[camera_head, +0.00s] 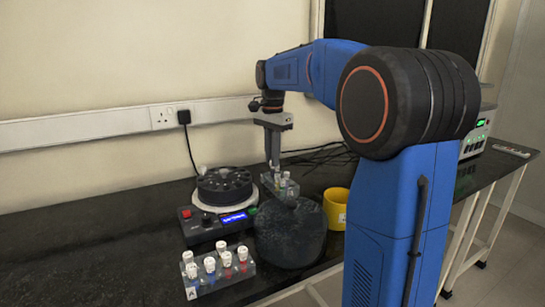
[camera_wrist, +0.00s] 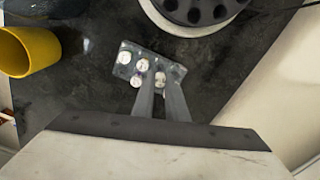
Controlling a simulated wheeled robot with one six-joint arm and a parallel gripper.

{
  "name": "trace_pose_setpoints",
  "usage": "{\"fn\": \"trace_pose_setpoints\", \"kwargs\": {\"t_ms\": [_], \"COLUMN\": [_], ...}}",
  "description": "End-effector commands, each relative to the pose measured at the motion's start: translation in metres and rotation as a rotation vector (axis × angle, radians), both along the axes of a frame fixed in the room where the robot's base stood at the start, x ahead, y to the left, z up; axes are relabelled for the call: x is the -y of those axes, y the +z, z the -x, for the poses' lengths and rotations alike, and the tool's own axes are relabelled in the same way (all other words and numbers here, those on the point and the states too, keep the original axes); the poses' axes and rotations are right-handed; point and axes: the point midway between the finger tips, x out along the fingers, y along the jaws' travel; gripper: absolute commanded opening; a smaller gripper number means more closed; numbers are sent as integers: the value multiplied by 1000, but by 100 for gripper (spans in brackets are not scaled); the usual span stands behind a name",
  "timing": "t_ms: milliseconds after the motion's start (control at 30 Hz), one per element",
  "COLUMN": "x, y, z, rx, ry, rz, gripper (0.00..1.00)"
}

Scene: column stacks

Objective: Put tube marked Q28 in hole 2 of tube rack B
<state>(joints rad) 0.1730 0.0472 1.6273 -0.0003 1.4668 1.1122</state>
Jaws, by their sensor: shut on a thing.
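My gripper (camera_head: 274,163) points down over the far clear rack (camera_head: 292,189), beside the black round device. In the wrist view its two fingers (camera_wrist: 160,83) are shut on a white-capped tube (camera_wrist: 160,76) at this rack (camera_wrist: 177,72). Several other white-capped tubes (camera_wrist: 142,64) stand in the rack to the left of the fingers. I cannot tell how deep the held tube sits, nor read its marking or the far rack's letter. A near clear rack (camera_head: 246,270), which seems marked A, holds several tubes with white and red parts.
A black rotor device (camera_head: 224,182) with a lit control box (camera_head: 220,222) stands left of the far rack. A dark rounded lump (camera_head: 290,236) is in front of it, and a yellow cup (camera_head: 336,207) is to its right. The left bench is clear.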

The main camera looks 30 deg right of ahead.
Motion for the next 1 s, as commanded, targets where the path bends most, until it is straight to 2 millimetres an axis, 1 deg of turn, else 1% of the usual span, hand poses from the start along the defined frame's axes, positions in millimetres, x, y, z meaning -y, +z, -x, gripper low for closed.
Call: {"fn": "trace_pose_setpoints", "kwargs": {"t_ms": [567,1000], "x": [0,0], "y": [-1,-8], "z": [0,0], "rx": [0,0], "ry": [0,0], "rz": [0,0], "gripper": [0,0]}}
